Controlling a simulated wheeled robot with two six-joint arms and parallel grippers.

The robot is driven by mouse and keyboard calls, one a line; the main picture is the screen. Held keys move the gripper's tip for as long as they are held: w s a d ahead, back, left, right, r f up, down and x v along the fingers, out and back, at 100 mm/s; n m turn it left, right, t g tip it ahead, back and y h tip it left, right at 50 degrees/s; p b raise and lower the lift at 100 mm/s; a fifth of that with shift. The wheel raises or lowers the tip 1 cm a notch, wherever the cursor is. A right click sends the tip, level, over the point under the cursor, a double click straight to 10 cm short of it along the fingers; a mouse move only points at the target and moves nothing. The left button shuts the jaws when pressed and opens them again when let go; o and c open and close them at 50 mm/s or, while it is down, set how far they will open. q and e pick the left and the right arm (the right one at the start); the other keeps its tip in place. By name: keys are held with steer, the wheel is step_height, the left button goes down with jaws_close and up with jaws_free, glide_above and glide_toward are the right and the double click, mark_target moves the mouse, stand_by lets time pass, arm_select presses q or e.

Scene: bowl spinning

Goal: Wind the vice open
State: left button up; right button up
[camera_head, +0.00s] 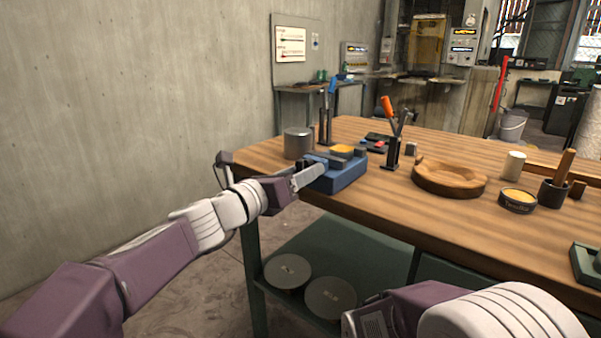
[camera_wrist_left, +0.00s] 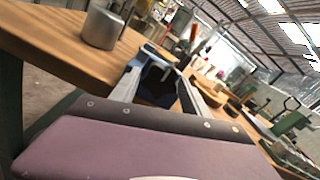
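The blue vice (camera_head: 343,180) sits at the near left edge of the wooden bench, with a yellow block (camera_head: 341,150) on top between grey jaw parts. My left gripper (camera_head: 318,170) reaches in from the left at the vice's near left end. In the left wrist view its two grey fingers (camera_wrist_left: 166,72) stand apart, with the vice's blue and dark end (camera_wrist_left: 153,80) between and beyond them. The vice's handle cannot be made out, and I cannot tell whether the fingers touch the vice. My right gripper is out of view; only my right arm shows at the bottom.
A grey metal cylinder (camera_head: 298,143) stands close behind the vice, also in the left wrist view (camera_wrist_left: 103,27). Orange-handled (camera_head: 388,106) and blue-handled tools stand behind. A wooden bowl (camera_head: 449,178), a yellow-topped tin (camera_head: 517,201) and a dark pot (camera_head: 553,193) stand right.

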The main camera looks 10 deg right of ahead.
arm_select(q)
steer(key=shift+o, duration=0.9)
steer(key=p+v, duration=0.1)
steer(key=v, duration=0.8)
